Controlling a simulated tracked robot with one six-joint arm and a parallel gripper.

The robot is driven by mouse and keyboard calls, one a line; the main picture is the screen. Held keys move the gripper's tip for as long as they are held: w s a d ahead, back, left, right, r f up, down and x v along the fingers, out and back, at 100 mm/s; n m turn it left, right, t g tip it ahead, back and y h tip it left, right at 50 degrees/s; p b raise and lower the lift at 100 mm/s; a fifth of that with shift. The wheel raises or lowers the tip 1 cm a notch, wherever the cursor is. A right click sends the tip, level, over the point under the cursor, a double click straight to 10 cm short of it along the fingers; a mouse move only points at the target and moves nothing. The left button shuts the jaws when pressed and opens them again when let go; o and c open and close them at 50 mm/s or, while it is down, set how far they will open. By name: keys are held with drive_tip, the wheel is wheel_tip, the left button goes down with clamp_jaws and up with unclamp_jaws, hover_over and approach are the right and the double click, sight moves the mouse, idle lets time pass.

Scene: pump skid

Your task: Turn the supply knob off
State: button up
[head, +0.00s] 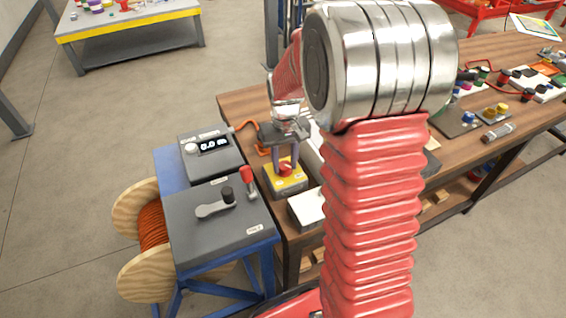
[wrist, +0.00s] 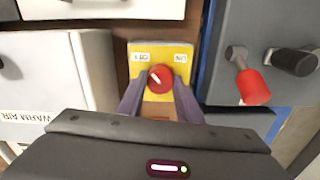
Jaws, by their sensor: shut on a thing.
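The red supply knob (head: 286,168) sits on top of a small yellow box (head: 291,184) at the near left end of the wooden bench. In the wrist view the knob (wrist: 161,78) is round and red with a white pointer mark toward its upper left. Two small white labels lie left and right above it, too small to read surely. My gripper (head: 285,163) reaches down over the box, its two purple-grey fingers closed on either side of the knob. The fingertips (wrist: 160,90) hide part of the knob's sides.
A grey panel with a red-handled lever (head: 247,176) and a black-knobbed lever (head: 227,194) stands left of the box. A white box (head: 306,209) is close on the right. A cable reel (head: 152,231) stands on the floor.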

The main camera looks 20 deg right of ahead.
sight(285, 165)
drive_tip(key=shift+w+d+r+n, duration=0.1)
drive_tip(key=shift+w+d+n, duration=0.05)
drive_tip(key=shift+n, duration=0.45)
drive_tip(key=o, duration=1)
drive_tip(key=shift+o, duration=0.2)
wheel_tip(285, 165, up, 14)
drive_tip(key=shift+f, duration=0.2)
idle(0.3)
